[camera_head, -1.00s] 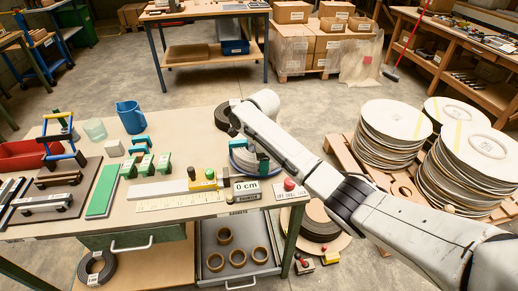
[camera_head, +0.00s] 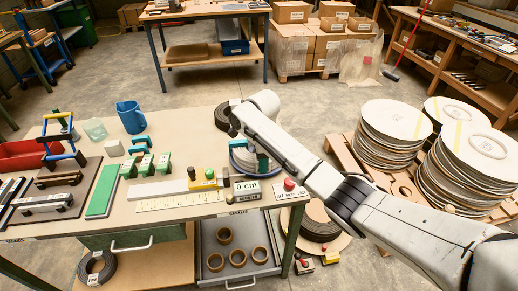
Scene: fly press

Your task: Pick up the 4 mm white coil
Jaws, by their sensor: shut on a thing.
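The white coil (camera_head: 239,159) lies at the right end of the workbench, behind the 0 cm counter. My arm covers part of it. My gripper (camera_head: 262,166) is at the right side of the coil, pointing down, and is shut on it. The fingertips are small and partly hidden, and I cannot tell whether the coil is clear of the bench top.
The 0 cm counter (camera_head: 246,189) and a red button (camera_head: 289,184) stand in front. Stacked discs (camera_head: 390,125) stand right of the bench.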

